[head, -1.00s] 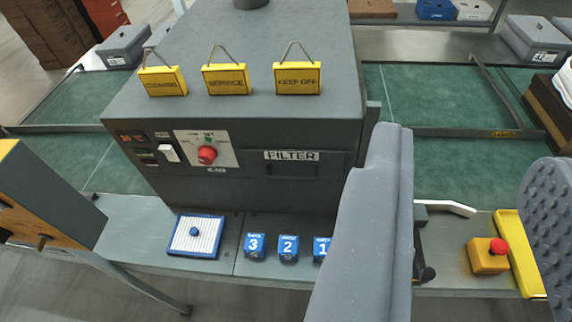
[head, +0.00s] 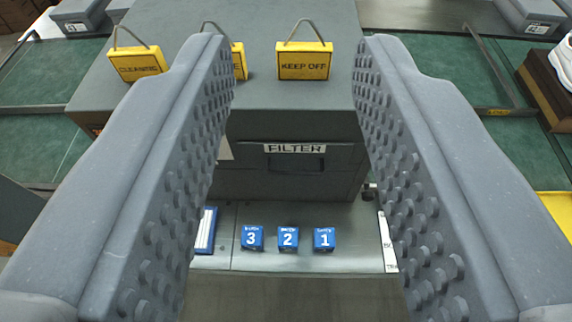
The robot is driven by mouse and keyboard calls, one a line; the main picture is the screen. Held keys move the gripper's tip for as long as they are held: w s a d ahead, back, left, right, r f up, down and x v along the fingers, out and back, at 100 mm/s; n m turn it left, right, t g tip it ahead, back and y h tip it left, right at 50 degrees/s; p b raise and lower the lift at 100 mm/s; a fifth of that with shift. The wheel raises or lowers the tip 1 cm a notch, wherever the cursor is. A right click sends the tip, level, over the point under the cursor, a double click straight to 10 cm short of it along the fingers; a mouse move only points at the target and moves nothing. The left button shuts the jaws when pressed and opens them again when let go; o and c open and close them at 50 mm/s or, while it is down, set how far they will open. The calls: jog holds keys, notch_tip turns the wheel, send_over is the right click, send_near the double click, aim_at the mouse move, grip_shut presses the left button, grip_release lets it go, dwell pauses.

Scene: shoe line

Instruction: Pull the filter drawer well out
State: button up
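The filter drawer (head: 285,158) is in the front of the grey machine, with a white FILTER label (head: 295,148) and a dark handle (head: 296,165) below it. The drawer front looks flush with the machine, so it appears shut. My gripper (head: 296,60) is wide open and empty. Its two studded fingers frame the drawer left and right in the picture, and the handle shows between them. The fingers appear apart from the machine. The left finger hides the machine's control panel.
Three blue numbered blocks (head: 288,238) stand on the grey ledge below the drawer. A blue-framed pad (head: 206,230) is partly hidden at left. Yellow hanging signs, one reading KEEP OFF (head: 304,61), are on the machine top. Green conveyor belts (head: 420,60) run on both sides.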

jog(key=w+a+f+m+t+y+b, duration=0.1)
jog(key=w+a+m+t+y+b, duration=0.35)
jog(key=w+a, duration=0.6)
jog(key=w+f+m+h+b, duration=0.2)
jog(key=w+f+m+h, duration=0.2)
jog(key=w+f+m, duration=0.4)
jog(key=m+g+h+b, duration=0.6)
jog(key=m+g+h, duration=0.3)
jog(key=m+h, duration=0.4)
send_near(294, 171)
jog(key=shift+y, duration=0.35)
jog(key=b+x, duration=0.2)
jog(key=x, duration=0.8)
jog(key=shift+s+d+f, duration=0.1)
jog(key=shift+f, duration=0.05)
